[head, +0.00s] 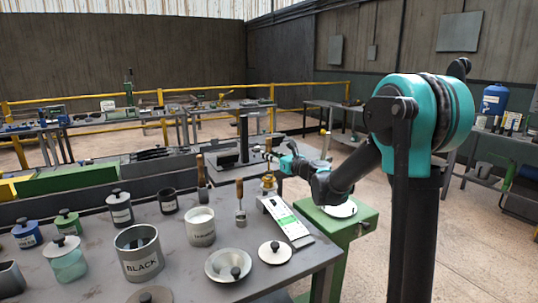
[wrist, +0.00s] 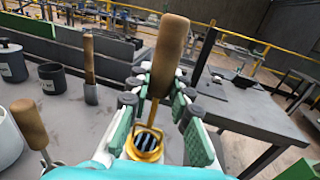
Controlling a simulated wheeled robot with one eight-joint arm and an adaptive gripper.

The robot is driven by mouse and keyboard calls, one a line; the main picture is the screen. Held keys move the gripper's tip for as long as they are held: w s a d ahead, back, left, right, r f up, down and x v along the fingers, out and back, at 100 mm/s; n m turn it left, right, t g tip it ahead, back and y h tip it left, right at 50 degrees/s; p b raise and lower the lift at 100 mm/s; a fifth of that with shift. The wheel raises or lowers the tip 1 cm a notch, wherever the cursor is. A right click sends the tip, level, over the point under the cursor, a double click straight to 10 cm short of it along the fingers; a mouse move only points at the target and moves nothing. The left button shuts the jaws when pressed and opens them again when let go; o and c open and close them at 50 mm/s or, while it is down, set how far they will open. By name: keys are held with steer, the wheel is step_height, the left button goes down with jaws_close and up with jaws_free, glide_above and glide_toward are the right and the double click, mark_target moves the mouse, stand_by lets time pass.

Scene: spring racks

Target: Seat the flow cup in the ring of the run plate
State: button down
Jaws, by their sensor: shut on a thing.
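The flow cup is a small brass cup (head: 269,184) with a wooden handle. In the wrist view the cup (wrist: 147,145) shows below the handle (wrist: 168,52), which stands between the fingers and leans slightly. My gripper (wrist: 163,82) is shut on this handle; it also shows in the head view (head: 272,153) above the brass cup, near the bench's far right edge. Whether the cup touches the bench cannot be told. I cannot clearly pick out the run plate or its ring.
Two other wooden-handled tools (head: 240,200) (head: 202,178) stand to the left. A flat white-and-green board (head: 286,220) lies in front. A tin marked BLACK (head: 139,255), a white pot (head: 200,226) and lidded jars crowd the bench. A dark post (head: 243,138) stands behind.

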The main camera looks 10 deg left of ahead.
steer(key=shift+f, duration=1.3)
steer(key=c, duration=1.3)
jaws_free()
